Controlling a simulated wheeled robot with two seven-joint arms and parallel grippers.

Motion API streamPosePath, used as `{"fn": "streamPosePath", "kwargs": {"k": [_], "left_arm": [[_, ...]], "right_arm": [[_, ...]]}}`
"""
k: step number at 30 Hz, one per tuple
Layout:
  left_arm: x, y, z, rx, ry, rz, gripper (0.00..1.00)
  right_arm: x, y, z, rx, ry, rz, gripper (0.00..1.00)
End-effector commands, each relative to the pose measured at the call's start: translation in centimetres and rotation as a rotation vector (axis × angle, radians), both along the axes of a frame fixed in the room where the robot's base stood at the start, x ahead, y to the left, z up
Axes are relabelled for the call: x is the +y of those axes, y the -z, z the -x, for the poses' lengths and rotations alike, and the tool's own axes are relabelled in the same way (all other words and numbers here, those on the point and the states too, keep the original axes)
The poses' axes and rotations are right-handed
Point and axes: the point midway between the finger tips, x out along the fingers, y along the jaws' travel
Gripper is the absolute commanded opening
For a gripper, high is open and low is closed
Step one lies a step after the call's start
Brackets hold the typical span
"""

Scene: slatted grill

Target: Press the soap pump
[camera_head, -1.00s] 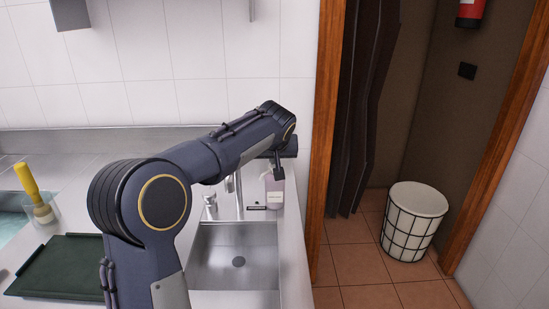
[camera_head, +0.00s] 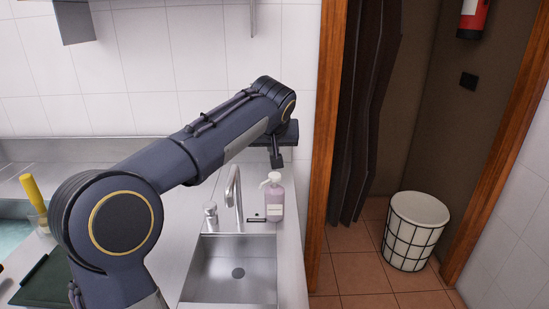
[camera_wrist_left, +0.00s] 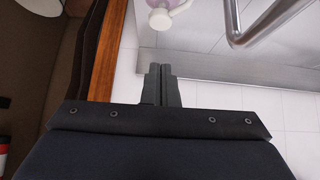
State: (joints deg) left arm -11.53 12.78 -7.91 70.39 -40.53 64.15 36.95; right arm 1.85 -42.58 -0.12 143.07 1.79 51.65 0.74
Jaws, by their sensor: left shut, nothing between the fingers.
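The soap bottle (camera_head: 275,203) is pale pink with a white label and a white pump head (camera_head: 270,180). It stands upright on the counter behind the sink's right end, beside the faucet. My left gripper (camera_head: 277,160) is shut and empty, pointing down just above and behind the pump head, with a small gap visible. In the left wrist view, the closed fingers (camera_wrist_left: 160,84) are at the centre, and the pump's white spout (camera_wrist_left: 162,17) shows at the top edge, apart from them. My right gripper is out of view.
The curved faucet (camera_head: 236,195) stands just left of the bottle, with a small metal handle (camera_head: 210,214) beside it. The steel sink (camera_head: 237,270) lies in front. The tiled wall is close behind, and a wooden door frame (camera_head: 325,150) is to the right.

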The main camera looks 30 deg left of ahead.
Motion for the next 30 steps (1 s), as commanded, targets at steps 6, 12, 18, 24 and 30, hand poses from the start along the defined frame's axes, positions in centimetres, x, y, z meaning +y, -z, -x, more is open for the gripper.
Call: {"fn": "streamPosePath", "kwargs": {"k": [6,12,18,24,30], "left_arm": [[-0.8,-1.8,1.2,-0.001,0.001,0.000,0.00],[-0.9,-2.0,1.4,-0.001,0.001,-0.001,0.00],[-0.8,-2.0,1.5,0.000,0.001,0.000,0.00],[-1.1,-0.3,4.5,0.032,0.063,0.047,0.00],[-3.5,4.2,12.5,0.091,0.223,0.164,0.00]], "right_arm": [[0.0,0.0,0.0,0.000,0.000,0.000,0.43],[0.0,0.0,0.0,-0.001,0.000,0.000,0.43],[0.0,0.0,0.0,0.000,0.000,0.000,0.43],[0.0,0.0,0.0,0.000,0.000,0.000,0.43],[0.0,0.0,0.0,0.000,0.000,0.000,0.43]]}}
